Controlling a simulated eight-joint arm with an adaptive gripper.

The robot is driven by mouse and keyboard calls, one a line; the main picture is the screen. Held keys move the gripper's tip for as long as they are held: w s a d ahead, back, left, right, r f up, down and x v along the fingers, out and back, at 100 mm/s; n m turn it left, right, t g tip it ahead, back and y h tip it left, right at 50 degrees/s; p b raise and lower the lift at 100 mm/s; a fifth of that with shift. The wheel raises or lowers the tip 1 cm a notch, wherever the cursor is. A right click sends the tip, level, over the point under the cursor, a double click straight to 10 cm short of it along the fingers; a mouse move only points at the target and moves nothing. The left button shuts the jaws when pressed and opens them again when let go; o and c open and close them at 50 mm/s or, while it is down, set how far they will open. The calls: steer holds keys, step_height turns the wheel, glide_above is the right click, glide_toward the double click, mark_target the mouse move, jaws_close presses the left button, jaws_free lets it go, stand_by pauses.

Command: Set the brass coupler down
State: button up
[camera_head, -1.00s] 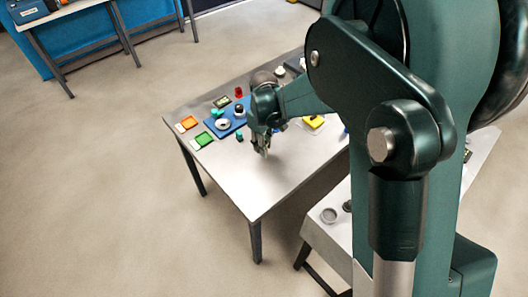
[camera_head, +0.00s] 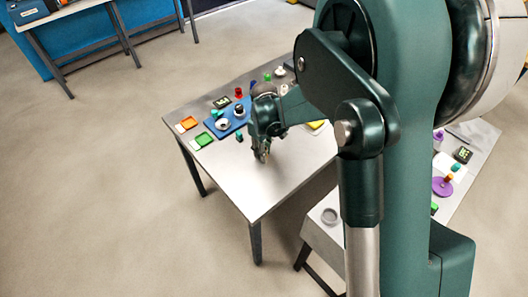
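My gripper (camera_head: 262,155) is low over the bare front part of the grey table (camera_head: 254,190), pointing down. Its fingers are small and partly dark here, and I cannot tell whether they are open or shut. I cannot make out the brass coupler for certain. A faint brownish tint shows at the fingertips, but it is too small to name. I cannot tell whether the fingertips touch the table top.
A blue tray (camera_head: 213,127) with small parts, an orange piece (camera_head: 187,123), a green piece (camera_head: 203,139) and a red part (camera_head: 239,92) are at the table's back left. The front is clear. A second table with a grey ring (camera_head: 329,215) stands at right.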

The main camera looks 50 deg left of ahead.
steer(key=shift+f, duration=0.2)
steer(key=o, duration=0.9)
steer(key=shift+r, duration=0.15)
step_height(320, 180, up, 12)
steer(key=shift+r+p, duration=0.1)
steer(key=shift+p, duration=0.5)
stand_by(0.5)
